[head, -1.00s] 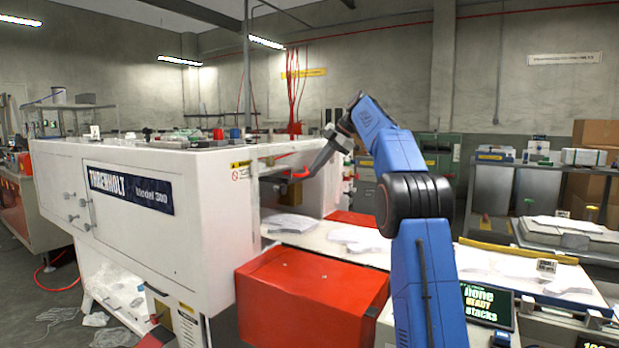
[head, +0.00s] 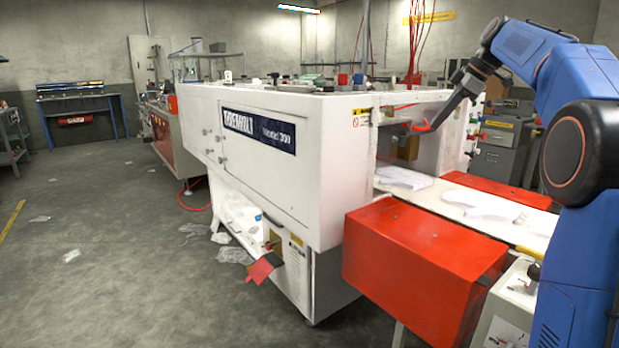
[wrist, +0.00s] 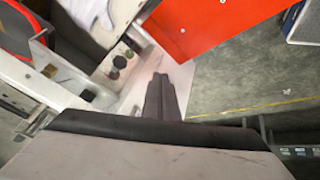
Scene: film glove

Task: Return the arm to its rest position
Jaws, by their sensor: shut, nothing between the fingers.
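My arm (head: 570,90), blue with dark joints, rises at the right of the head view and bends over to the left. My gripper (head: 436,124) is at its end, in front of the open end of the white machine (head: 270,165). In the wrist view the two dark fingers (wrist: 160,88) are together with nothing between them. I cannot tell from the head view whether the fingertips are just inside the opening or only in front of it.
Plastic scraps (head: 235,250) lie by the machine. The grey floor (head: 110,260) at the left is mostly clear.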

